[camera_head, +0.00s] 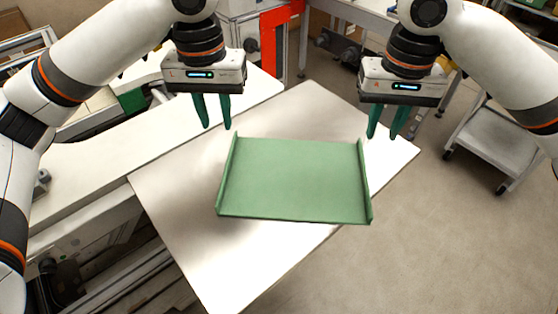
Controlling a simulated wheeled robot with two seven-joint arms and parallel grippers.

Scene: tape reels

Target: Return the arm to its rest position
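My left gripper (214,112) hangs pointing down above the back left of the table, at the far left corner of a green tray. Its two green fingers are apart with nothing between them. My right gripper (385,122) hangs pointing down near the tray's far right corner. Its two green fingers are also apart and empty. Both arms are bent and come in from the sides of the picture. Neither gripper appears to hold the tray.
The empty green tray (294,181) with raised side walls lies on a white table (190,235). A white counter (75,165) runs along the left. A grey cart (495,140) stands at the right. The floor at the lower right is clear.

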